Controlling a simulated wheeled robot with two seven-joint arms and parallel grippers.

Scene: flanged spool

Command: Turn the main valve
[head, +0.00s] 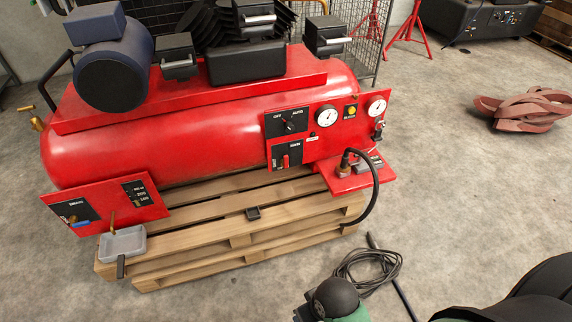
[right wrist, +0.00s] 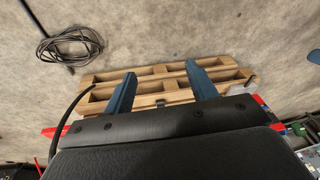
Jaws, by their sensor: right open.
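A red compressor tank (head: 180,150) lies on a wooden pallet in the head view. On its front is a black plate with a red lever (head: 286,161); its label seems to read MAIN but is too small to be sure. Above it is an OFF/AUTO knob (head: 288,124). A brass valve (head: 38,121) is at the tank's left end. Another black plate (head: 74,214) with a small handle is on the lower left panel. My right gripper (right wrist: 160,69) is open and empty, its two blue fingers apart above the pallet in the right wrist view. My left gripper is not in view.
A black hose (head: 374,195) curves down from the red shelf at right. A coiled cable (head: 365,265) and a thin bar lie on the floor. A grey pan (head: 123,244) sits at the pallet's front left. Reddish straps (head: 530,108) lie right; the floor between is clear.

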